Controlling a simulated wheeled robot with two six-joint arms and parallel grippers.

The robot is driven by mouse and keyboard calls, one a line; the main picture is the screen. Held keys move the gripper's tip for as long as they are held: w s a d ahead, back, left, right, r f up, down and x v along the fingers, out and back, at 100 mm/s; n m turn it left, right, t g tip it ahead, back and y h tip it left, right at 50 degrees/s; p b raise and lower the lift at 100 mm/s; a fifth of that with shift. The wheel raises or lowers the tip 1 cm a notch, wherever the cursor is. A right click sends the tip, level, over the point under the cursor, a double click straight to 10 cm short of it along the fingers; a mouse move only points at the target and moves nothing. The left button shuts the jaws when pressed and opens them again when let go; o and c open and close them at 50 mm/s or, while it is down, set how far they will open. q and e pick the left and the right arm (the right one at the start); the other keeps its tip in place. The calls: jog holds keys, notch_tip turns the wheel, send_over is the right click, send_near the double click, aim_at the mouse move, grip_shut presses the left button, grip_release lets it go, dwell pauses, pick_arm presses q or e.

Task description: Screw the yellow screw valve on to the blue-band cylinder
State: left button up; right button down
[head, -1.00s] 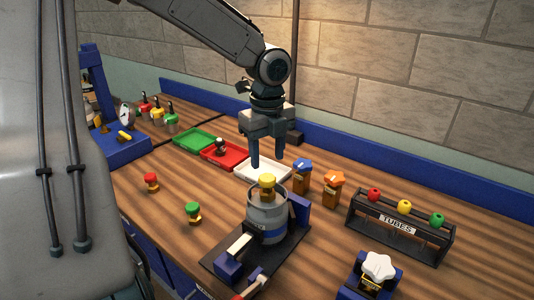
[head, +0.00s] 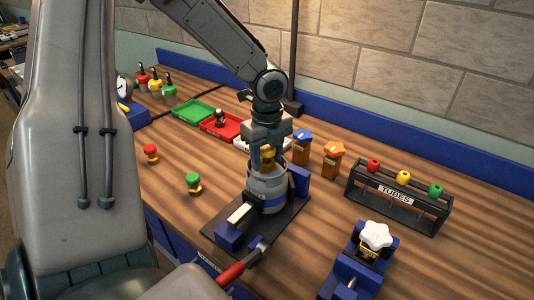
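The yellow screw valve (head: 267,158) sits at the mouth of the grey cylinder with a blue band (head: 267,187), which stands upright in a dark clamp fixture (head: 217,232). I cannot tell how far the valve is screwed on. My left gripper (head: 267,163) points straight down from above, with its fingers on either side of the yellow valve. Whether the fingers press on the valve or stand a little apart from it is too small to tell. My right gripper is not in view.
A blue-topped bottle (head: 301,147) and an orange-topped bottle (head: 332,160) stand close to the right of the cylinder. A tube rack (head: 396,197) and a white star knob (head: 376,236) are further right. A green valve (head: 193,183) and red valve (head: 151,153) stand left on open wood.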

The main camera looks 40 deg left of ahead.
pick_arm(q)
jog(key=c, duration=0.7)
jog(key=shift+o, duration=0.2)
jog(key=shift+r+m+p, duration=0.15)
jog(key=shift+m+p, duration=0.15)
jog(key=shift+p, duration=0.2)
jog(key=shift+m+p, duration=0.7)
jog(key=shift+p, duration=0.2)
jog(key=shift+m+p, duration=1.1)
jog(key=shift+p, duration=0.2)
jog(key=shift+m+p, duration=2)
jog(key=shift+p, duration=0.05)
jog(key=shift+m+p, duration=1.45)
jog(key=shift+m, duration=0.05)
jog(key=shift+m+p, duration=1.45)
jog(key=shift+m, duration=0.05)
jog(key=shift+m+p, duration=0.3)
jog(key=shift+m, duration=0.1)
